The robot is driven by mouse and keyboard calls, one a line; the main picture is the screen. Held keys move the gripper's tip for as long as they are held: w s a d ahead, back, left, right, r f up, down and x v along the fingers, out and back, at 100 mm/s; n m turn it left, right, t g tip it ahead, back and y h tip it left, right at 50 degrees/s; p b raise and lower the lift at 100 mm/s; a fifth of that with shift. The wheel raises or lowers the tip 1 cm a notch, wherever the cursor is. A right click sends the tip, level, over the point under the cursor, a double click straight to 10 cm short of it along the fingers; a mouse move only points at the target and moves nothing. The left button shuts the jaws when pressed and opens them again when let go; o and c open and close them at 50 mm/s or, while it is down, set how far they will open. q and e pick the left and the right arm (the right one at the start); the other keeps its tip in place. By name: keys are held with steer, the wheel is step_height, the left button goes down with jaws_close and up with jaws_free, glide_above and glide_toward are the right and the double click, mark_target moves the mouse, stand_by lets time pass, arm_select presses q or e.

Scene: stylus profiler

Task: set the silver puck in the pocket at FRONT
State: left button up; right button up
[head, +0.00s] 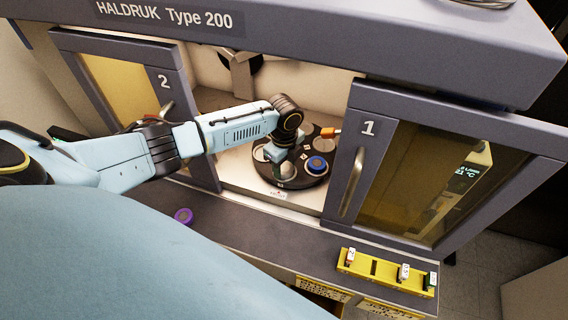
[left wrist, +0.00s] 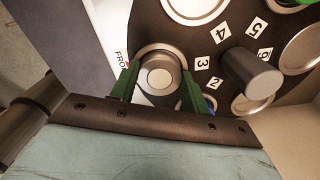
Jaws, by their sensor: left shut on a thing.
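The silver puck (left wrist: 159,76) is between the green fingers of my left gripper (left wrist: 162,88), which is shut on it. In the head view my left gripper (head: 282,155) reaches down into the open bay, over the near edge of the dark turntable (head: 284,181). The puck (head: 287,170) shows just below the fingers. It is over the pocket beside the FRONT label (left wrist: 122,59), and part of that pocket's pale rim (left wrist: 156,47) shows around it. I cannot tell whether the puck touches the pocket floor. My right gripper is not in view.
A blue puck (head: 317,166) sits in the turntable's right pocket. A dark central post (left wrist: 252,75) rises from the turntable. Doors 2 (head: 183,110) and 1 (head: 356,160) flank the bay.

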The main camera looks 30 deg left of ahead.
arm_select(q)
steer(key=shift+f, duration=0.1)
stand_by(0.4)
steer(key=shift+r, duration=0.2)
steer(key=shift+r+p, duration=0.5)
steer(key=shift+r, duration=0.2)
steer(key=o, duration=0.7)
steer(key=c, duration=0.7)
steer(key=shift+f, duration=0.25)
